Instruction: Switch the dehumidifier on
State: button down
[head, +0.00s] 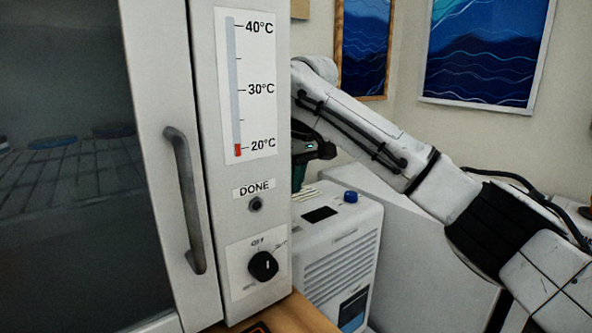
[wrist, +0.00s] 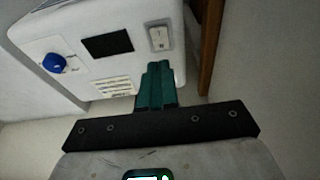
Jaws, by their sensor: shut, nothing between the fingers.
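The dehumidifier (head: 362,232) is a white box with a louvred front, standing behind the curing cabinet in the head view. Its top shows in the wrist view with a blue knob (wrist: 54,62), a dark blank display (wrist: 108,44), a slotted vent (wrist: 115,87) and a pale rocker switch (wrist: 159,38). My gripper (wrist: 158,68) has its green fingers shut and empty, their tips just below the switch in the wrist view. I cannot tell whether they touch the dehumidifier. In the head view the cabinet partly hides my gripper and the switch.
The cabinet (head: 245,185) with handle, temperature scale and black dial fills the left of the head view. A plain pale block (head: 425,255) stands right of the dehumidifier. A brown wooden edge (wrist: 210,45) runs close beside the dehumidifier in the wrist view. Pictures hang on the wall.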

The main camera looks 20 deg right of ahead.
jog(key=x, duration=0.4)
jog(key=s+b+x, duration=0.1)
jog(key=x, duration=0.1)
jog(key=shift+w+d+f, duration=0.1)
jog(key=shift+d+f, duration=0.05)
jog(key=shift+d, duration=0.05)
jog(key=shift+f, duration=0.75)
